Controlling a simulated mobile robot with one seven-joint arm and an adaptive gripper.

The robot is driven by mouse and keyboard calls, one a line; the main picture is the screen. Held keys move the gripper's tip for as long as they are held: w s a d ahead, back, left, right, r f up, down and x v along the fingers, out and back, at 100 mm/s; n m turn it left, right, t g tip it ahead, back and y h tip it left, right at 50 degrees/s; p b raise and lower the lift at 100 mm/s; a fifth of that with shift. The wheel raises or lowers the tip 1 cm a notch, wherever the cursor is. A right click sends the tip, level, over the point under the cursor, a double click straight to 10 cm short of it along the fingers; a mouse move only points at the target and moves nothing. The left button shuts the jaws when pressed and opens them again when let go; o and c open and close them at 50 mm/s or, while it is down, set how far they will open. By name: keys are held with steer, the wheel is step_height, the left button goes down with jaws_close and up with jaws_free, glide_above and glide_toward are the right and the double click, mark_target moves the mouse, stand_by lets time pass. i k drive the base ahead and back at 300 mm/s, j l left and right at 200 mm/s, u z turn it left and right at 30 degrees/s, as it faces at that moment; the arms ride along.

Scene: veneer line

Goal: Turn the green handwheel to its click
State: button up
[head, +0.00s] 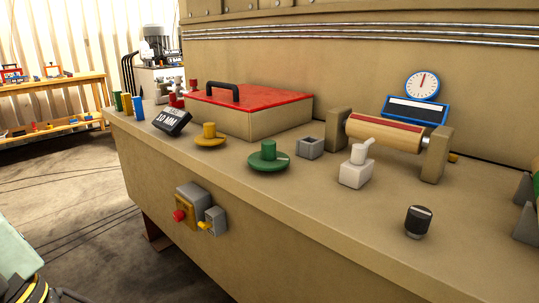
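The green handwheel (268,159) lies flat on the tan bench top, near its front edge. It is a round disc with an upright green hub in its middle. A similar yellow handwheel (209,136) stands to its left. Nothing touches the green handwheel. My gripper is not in view. Whether the wheel sits at its click cannot be told from here.
A grey open box (309,148) and a white lever block (356,168) stand right of the green wheel. Behind are a red-lidded box (250,98) and a wooden roller (385,133). A black knob (418,222) stands front right. Switch boxes (190,207) project from the bench front.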

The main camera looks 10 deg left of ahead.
mark_target(268, 159)
steer(key=j+z, duration=0.5)
steer(key=k+j+z, duration=0.1)
steer(key=j+z, duration=0.2)
steer(key=z, duration=0.2)
steer(key=i, duration=0.5)
